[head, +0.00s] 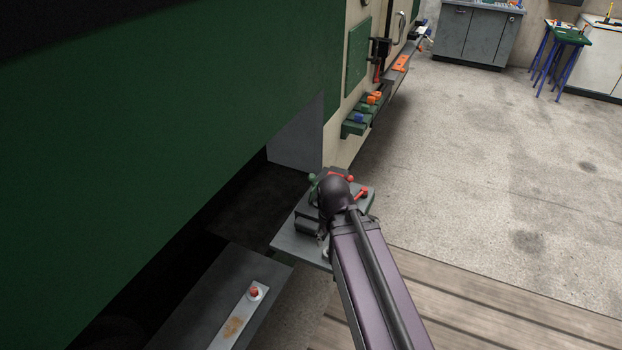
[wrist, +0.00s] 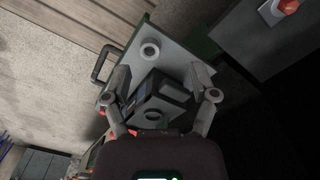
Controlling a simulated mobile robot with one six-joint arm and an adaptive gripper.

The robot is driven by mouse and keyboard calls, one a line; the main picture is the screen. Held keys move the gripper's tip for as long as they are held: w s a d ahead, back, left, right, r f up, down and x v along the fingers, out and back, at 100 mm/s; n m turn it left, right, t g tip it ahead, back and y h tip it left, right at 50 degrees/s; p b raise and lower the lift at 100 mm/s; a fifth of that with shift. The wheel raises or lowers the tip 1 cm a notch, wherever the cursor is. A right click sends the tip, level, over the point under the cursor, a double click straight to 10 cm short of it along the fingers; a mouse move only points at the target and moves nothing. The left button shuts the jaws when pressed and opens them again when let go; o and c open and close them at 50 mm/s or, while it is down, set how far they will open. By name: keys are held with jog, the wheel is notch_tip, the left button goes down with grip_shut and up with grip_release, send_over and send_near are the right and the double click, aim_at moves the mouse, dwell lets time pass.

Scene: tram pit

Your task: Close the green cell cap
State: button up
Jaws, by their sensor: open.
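A small green piece (head: 312,177) shows just left of my dark wrist in the head view. It may be the green cap, but I cannot tell its state. In the wrist view my gripper (wrist: 158,72) is open, its two fingers spread above a dark block with a grey top (wrist: 165,88). A pale ring with a dark centre (wrist: 150,50) stands on the grey plate beyond the block. No green cap is clear in the wrist view, and my gripper holds nothing visible. My arm hides part of the block in the head view.
A grey plate (head: 288,244) carries the block beside the green vehicle side (head: 150,130). A red piece (head: 362,192) is right of my wrist. A red knob (head: 254,291) sits on the nearer grey panel. A ledge with coloured blocks (head: 355,124) runs beyond.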

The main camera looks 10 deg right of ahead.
jog(key=w+d+f+n+h+b, duration=0.1)
jog(key=w+f+n+h+b, duration=0.4)
jog(key=w+n+b, duration=0.15)
jog(key=n+t+h+b, duration=0.6)
jog(key=n+h+b, duration=0.6)
jog(key=n+b, duration=0.25)
send_near(312, 177)
jog(key=a, duration=0.3)
jog(key=shift+s+a+f+p, duration=0.2)
jog(key=shift+s+f+p, duration=0.1)
jog(key=shift+f, duration=0.1)
jog(key=shift+d, duration=0.15)
jog(key=x, duration=1.3)
jog(key=shift+w+d+f, duration=0.15)
jog(key=shift+w+d, duration=0.1)
jog(key=shift+w, duration=0.1)
